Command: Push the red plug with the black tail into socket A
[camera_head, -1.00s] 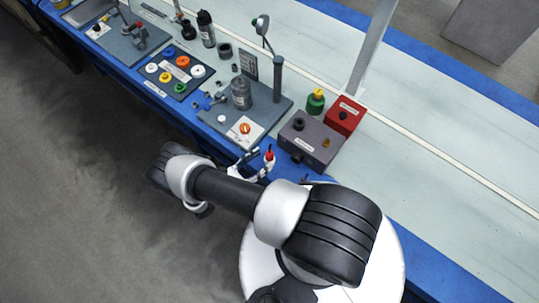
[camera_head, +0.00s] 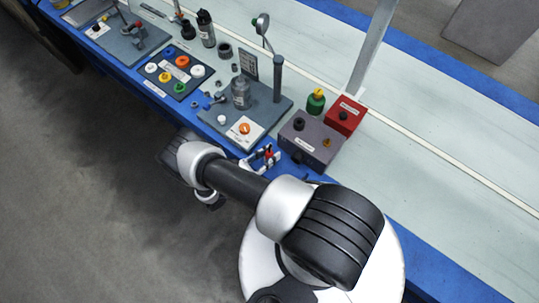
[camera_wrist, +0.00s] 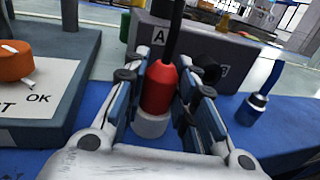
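The red plug (camera_wrist: 160,88) with its black tail (camera_wrist: 174,30) stands upright at the middle of the wrist view, with a pale collar (camera_wrist: 151,125) at its foot. My gripper (camera_wrist: 165,95) has one finger on each side of it. The fingers look spread, with a narrow gap at the right; contact on the left is unclear. In the head view the plug (camera_head: 268,153) shows small between the fingers of my gripper (camera_head: 265,156). Behind it stands the grey box (camera_head: 312,141), with label A (camera_wrist: 158,37) on its face. Socket A is not clearly visible, perhaps hidden behind the plug.
A dark plug with a blue tail (camera_wrist: 252,110) stands to the right on the blue bench edge. A dark round port (camera_wrist: 209,72) is on the box's face. A plate with an orange knob (camera_wrist: 14,62) is at left. A red box (camera_head: 345,115) adjoins the grey one.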

